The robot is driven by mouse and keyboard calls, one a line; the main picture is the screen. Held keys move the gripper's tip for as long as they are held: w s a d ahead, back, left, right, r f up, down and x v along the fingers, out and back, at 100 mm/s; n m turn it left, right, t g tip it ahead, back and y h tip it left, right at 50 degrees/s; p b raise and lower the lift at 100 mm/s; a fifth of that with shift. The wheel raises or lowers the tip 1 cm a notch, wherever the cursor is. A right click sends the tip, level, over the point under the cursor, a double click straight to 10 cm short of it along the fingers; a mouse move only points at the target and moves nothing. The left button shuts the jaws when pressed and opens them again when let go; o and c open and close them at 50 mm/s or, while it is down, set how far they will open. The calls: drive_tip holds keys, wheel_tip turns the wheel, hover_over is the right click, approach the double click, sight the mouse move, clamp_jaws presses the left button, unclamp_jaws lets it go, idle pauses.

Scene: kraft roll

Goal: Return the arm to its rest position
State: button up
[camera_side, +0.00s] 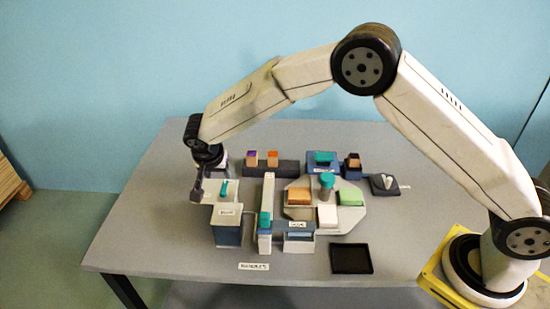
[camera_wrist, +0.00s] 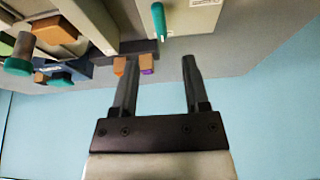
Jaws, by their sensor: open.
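My gripper (camera_side: 209,194) hangs at the left end of my arm, above the left part of the table and beside the box with a pale top (camera_side: 228,213). In the wrist view my gripper (camera_wrist: 173,75) shows two dark fingers, spread apart with nothing between them.
The table's left side is clear.

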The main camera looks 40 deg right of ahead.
drive_tip(key=shift+d, duration=0.1)
drive_tip(key=s+d+r+n+y, duration=0.1)
drive_tip(key=s+d+n, duration=0.2)
drive_tip(key=s, duration=0.6)
drive_tip(key=s+d+r+n+y, duration=0.1)
drive_tip(key=s+d+r+n, duration=0.1)
drive_tip(key=s+d, duration=0.5)
drive_tip(key=s+d+r+n+y, duration=0.1)
drive_tip(key=s+d+n, duration=0.3)
drive_tip(key=s, duration=0.7)
drive_tip(key=shift+s+d+r, duration=0.3)
drive_tip(key=shift+d+r, duration=0.1)
drive_tip(key=shift+d, duration=0.55)
